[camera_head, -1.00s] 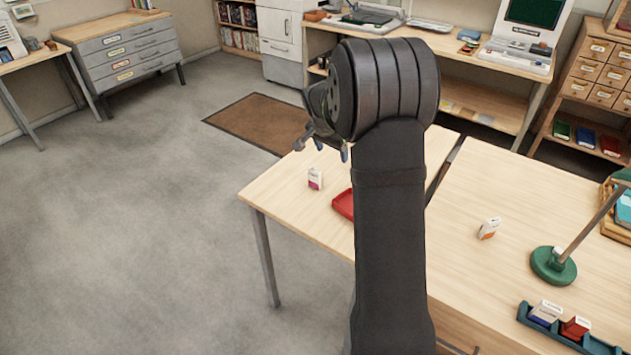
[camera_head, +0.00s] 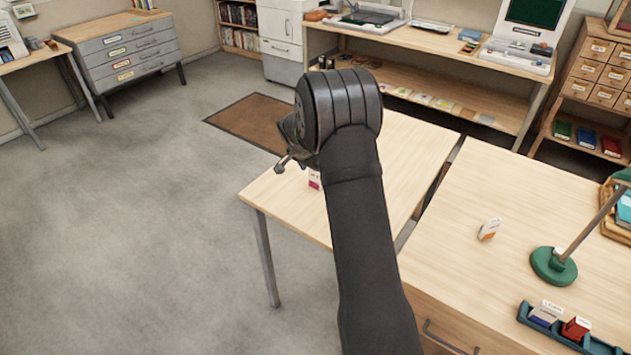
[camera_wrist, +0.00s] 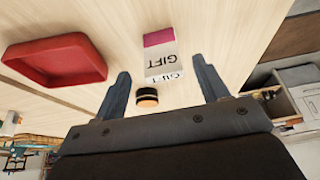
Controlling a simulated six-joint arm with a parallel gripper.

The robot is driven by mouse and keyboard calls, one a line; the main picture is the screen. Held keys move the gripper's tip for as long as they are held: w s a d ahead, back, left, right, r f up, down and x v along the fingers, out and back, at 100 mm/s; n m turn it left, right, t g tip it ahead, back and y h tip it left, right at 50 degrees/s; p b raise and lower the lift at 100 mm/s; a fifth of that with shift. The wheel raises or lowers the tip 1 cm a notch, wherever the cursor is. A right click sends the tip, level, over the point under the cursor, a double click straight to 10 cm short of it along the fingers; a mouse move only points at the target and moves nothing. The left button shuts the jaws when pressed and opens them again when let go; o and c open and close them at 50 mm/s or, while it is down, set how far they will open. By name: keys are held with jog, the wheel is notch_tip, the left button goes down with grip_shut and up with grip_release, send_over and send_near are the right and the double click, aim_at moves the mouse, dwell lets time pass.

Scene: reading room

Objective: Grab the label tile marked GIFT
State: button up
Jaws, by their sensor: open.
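The GIFT label tile (camera_wrist: 160,56) is a white block with a magenta band at one end; its lettering looks upside down in the wrist view. In the head view the tile (camera_head: 314,182) stands near the left part of the table, partly hidden by my arm. My gripper (camera_wrist: 160,67) is open, its two fingers pointing toward the tile, one on each side of it in the wrist view. I cannot tell how much gap is left. In the head view my gripper (camera_head: 284,163) shows at the table's far left edge.
A red tray (camera_wrist: 95,70) lies left of the tile in the wrist view. A small round orange-and-black thing (camera_wrist: 147,97) shows between the fingers. Another white tile (camera_head: 490,229), a green lamp base (camera_head: 553,266) and a rack of tiles (camera_head: 525,313) are on the right table.

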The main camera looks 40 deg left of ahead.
jog(key=shift+x, duration=2.9)
jog(key=shift+w+a+r, duration=0.15)
jog(key=c, duration=1.1)
